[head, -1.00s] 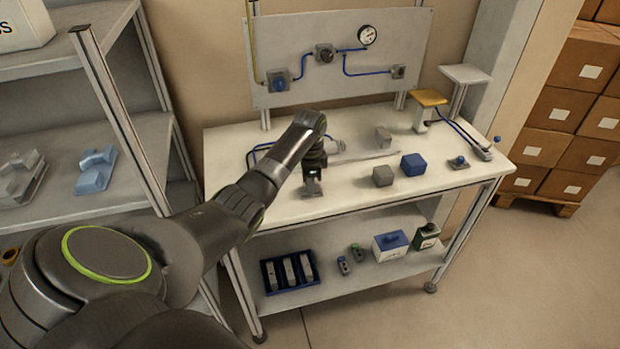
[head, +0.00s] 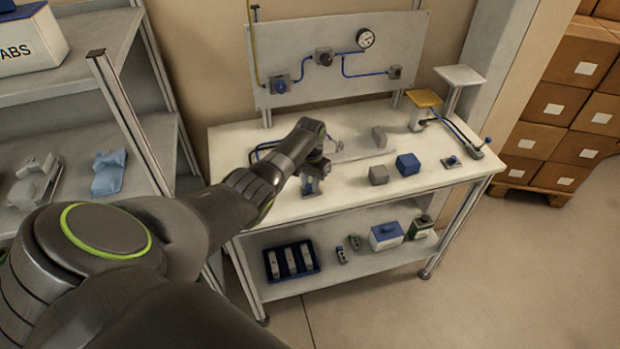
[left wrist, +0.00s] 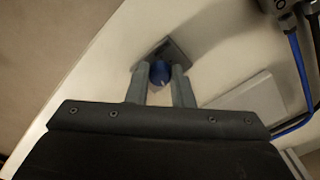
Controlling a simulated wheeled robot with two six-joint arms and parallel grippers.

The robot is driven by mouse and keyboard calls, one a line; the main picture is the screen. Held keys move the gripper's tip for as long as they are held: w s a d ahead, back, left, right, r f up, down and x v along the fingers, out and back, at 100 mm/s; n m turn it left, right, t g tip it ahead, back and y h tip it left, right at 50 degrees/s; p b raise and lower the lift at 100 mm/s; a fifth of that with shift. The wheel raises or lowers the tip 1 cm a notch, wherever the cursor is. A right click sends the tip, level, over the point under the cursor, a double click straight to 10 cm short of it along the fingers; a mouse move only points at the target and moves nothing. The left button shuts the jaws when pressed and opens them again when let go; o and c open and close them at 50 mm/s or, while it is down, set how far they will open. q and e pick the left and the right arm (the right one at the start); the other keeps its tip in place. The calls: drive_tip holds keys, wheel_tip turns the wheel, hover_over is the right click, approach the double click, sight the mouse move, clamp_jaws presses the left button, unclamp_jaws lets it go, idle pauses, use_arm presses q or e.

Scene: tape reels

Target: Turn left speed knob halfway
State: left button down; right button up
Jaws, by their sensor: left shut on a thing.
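The left speed knob (left wrist: 160,75) is a small round blue knob with a pale mark, on a square grey base plate (left wrist: 176,50) near the edge of the white bench. My left gripper (left wrist: 160,68) has one finger on each side of it and is shut on it. In the head view my left gripper (head: 312,177) points down at the bench's front left, and its wrist and fingers mostly hide the knob. A similar blue knob (head: 452,160) on a grey plate sits at the bench's right end. My right gripper is in neither view.
A grey block (head: 378,175) and a blue block (head: 408,164) stand on the bench (head: 350,200) right of my gripper. An upright panel (head: 300,85) with a gauge (head: 365,38) rises behind. A shelf rack (head: 100,92) stands close on the left. Stacked cartons (head: 560,110) are far right.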

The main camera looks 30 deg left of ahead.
sight(310, 185)
use_arm(q)
drive_tip(key=shift+n+p, duration=0.4)
drive_tip(key=shift+n, duration=0.8)
drive_tip(key=shift+w, duration=0.1)
drive_tip(key=c, duration=1.3)
unclamp_jaws()
drive_tip(key=shift+r, duration=0.1)
drive_tip(key=shift+r, duration=0.25)
wheel_tip(310, 185, up, 17)
drive_tip(key=shift+f+b, duration=0.1)
drive_tip(key=shift+b, duration=0.9)
